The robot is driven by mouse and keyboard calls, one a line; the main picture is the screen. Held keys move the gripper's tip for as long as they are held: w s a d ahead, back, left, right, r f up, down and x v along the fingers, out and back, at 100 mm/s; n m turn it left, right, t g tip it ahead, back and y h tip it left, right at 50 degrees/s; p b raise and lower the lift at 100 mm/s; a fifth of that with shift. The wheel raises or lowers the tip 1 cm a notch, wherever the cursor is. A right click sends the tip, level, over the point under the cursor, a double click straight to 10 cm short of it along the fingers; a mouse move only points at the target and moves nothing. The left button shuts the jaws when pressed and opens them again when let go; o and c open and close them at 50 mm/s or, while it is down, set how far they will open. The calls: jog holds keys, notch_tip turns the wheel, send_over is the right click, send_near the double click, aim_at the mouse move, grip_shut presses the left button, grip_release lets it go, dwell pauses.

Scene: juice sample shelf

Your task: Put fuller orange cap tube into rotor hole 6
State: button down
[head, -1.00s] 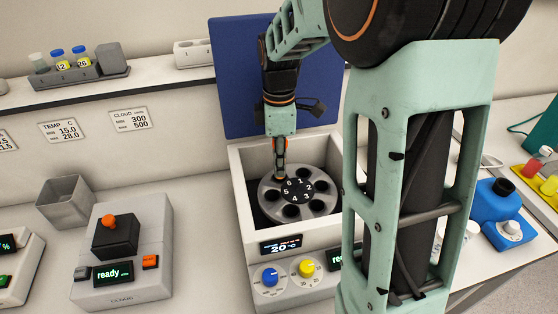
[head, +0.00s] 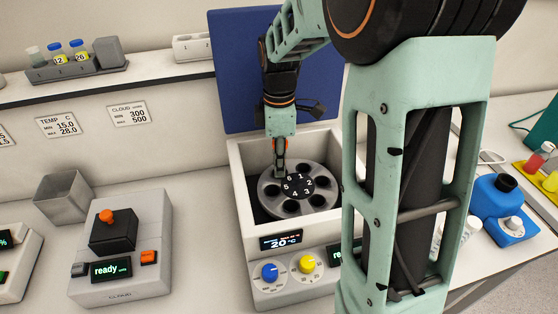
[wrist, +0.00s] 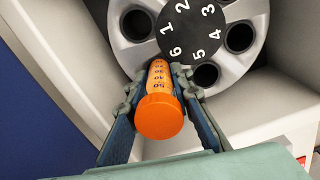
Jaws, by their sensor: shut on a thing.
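My gripper (wrist: 158,104) is shut on the orange cap tube (wrist: 158,120), its fingers on either side of it. The tube has an orange cap facing the wrist camera and a graduated orange body. Its far end is at the rotor (wrist: 262,20), beside the label 6, where it covers hole 6. How deep the end sits is hidden. In the head view my gripper (head: 279,170) points down over the back left of the rotor (head: 268,207), near label 6. Other rotor holes look dark and empty, such as the one by label 5 (wrist: 207,75).
The rotor sits inside a white box-walled centrifuge (head: 240,165) with a raised blue lid (head: 238,75). A rack (head: 75,70) with several tubes is on the shelf. A cloud meter (head: 120,270) and open grey bin (head: 62,198) stand left, a blue device (head: 500,212) right.

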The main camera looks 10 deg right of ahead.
jog(key=shift+f, duration=0.5)
jog(key=shift+r+p, duration=0.85)
jog(key=shift+r, duration=0.6)
jog(key=shift+f+b, duration=0.9)
jog(key=shift+f, duration=0.6)
jog(key=shift+r, duration=0.15)
jog(key=shift+r+p, duration=1.2)
jog(key=shift+r, duration=0.1)
jog(key=c, duration=1.6)
grip_release()
